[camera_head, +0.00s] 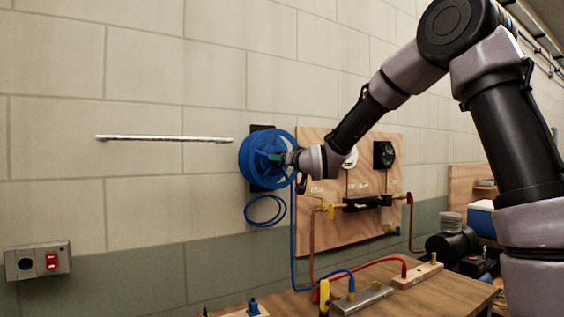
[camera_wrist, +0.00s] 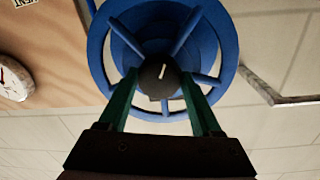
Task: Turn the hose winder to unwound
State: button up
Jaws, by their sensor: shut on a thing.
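The blue hose winder (camera_head: 246,160) is a spoked wheel mounted on the block wall. A loop of blue hose (camera_head: 265,222) hangs below it. My gripper (camera_head: 279,158) reaches it from the right. In the wrist view the winder's rim and spokes (camera_wrist: 222,45) fill the upper middle. The green fingers of my gripper (camera_wrist: 160,88) stand on either side of the dark centre knob (camera_wrist: 158,72), which has a white mark, and are shut on it. The exact contact at the fingertips is partly hidden by the knob and spokes.
A wooden panel (camera_head: 325,223) with gauges and copper pipes is right of the winder. A white rail (camera_head: 165,138) is on the wall to the left. A bench (camera_head: 425,291) with hoses stands below.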

jog(key=m+g, duration=0.1)
jog(key=m, duration=1.1)
jog(key=shift+m, duration=0.3)
dwell(0.5)
jog(key=o, duration=1.4)
jog(key=shift+r, duration=0.1)
jog(key=v, duration=1.1)
